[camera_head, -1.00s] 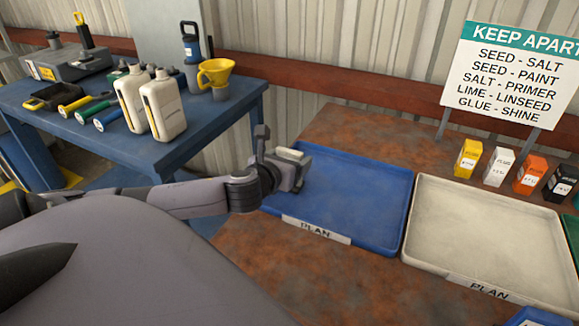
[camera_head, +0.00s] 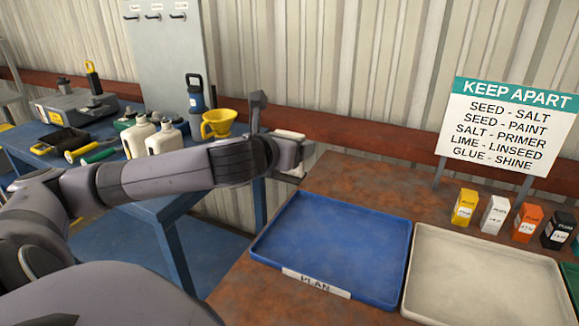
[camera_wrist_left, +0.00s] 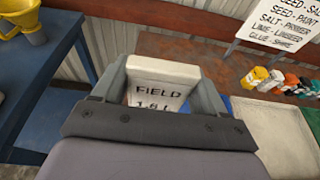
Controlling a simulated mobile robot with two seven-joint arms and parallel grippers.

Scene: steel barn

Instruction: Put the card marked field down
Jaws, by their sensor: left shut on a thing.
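The card marked FIELD (camera_wrist_left: 160,88) is a thick white piece with dark lettering, a second line below the word partly covered. My left gripper (camera_wrist_left: 170,82) is shut on it, with a finger at each side. In the head view the left gripper (camera_head: 290,148) is raised near the back left corner of the rusty bench, behind the blue tray (camera_head: 335,240) and apart from it. Only a pale edge of the card (camera_head: 290,135) shows there. The blue tray is empty, with a PLAN label (camera_head: 316,283) on its front. My right gripper is not in view.
A cream tray (camera_head: 480,280) stands right of the blue one. Small yellow, white, orange and black boxes (camera_head: 495,215) stand behind it, below a KEEP APART sign (camera_head: 508,125). A blue table (camera_head: 165,210) at left holds bottles, tools and a yellow funnel (camera_head: 220,123).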

